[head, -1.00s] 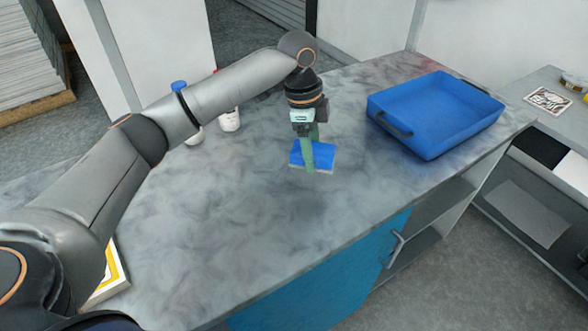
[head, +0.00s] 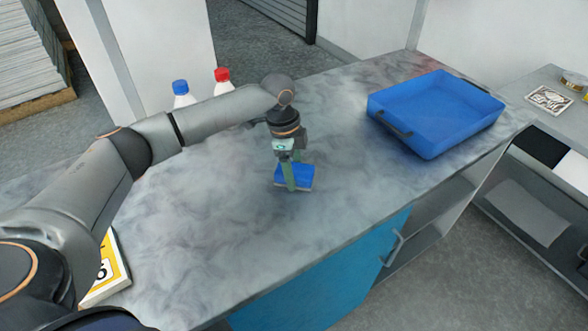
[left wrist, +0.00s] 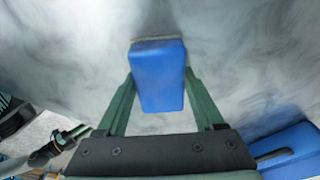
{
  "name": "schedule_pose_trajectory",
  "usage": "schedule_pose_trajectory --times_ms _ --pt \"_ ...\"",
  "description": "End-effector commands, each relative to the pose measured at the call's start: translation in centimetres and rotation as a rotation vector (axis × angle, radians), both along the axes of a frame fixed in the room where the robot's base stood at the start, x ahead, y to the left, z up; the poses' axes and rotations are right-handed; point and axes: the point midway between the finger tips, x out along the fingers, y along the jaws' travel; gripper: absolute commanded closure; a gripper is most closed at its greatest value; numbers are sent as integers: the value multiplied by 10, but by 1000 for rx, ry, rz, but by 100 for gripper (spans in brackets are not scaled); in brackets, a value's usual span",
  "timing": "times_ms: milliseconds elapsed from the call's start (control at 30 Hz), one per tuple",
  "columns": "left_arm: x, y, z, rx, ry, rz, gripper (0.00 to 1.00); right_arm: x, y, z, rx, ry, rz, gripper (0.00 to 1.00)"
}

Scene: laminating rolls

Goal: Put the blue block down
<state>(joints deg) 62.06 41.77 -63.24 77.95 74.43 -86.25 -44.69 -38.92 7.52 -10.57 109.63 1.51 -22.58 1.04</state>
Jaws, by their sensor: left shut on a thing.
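The blue block (head: 304,175) is at the middle of the grey marbled worktop (head: 225,240). My left gripper (head: 291,187) points down and is shut on it. In the left wrist view, the block (left wrist: 158,75) sits between the two green fingers of the left gripper (left wrist: 157,100). The fingers partly cover the block in the head view. I cannot tell whether its underside touches the worktop. What looks like my right gripper (left wrist: 72,135) shows small at the lower left of the left wrist view; its jaws are unclear.
A blue tray (head: 373,105) stands empty at the right of the worktop. A blue-capped bottle (head: 181,92) and a red-capped bottle (head: 223,80) stand behind my left arm. A yellow-and-white box (head: 108,275) lies at the front left. The worktop around the block is clear.

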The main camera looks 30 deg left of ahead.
Motion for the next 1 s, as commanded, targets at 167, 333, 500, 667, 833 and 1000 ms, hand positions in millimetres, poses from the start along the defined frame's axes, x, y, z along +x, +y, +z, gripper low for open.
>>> schedule_pose_trajectory --times_ms 167,333,500,667,833,1000 --pt "0 0 -2 0 0 0 20 0 0 1 0 -1 0 65" --pt "0 0 -1 0 0 0 1 0 0 1 0 -1 0 65" --pt "0 0 -1 0 0 0 0 1 0 1 0 -1 0 65" --pt "0 0 3 -1 -1 0 0 1 0 0 0 -2 0 65" --pt "0 3 28 -2 -5 0 0 1 0 1 0 -2 0 65" --pt "-2 9 65 -1 -4 0 0 1 0 1 0 -2 0 65"
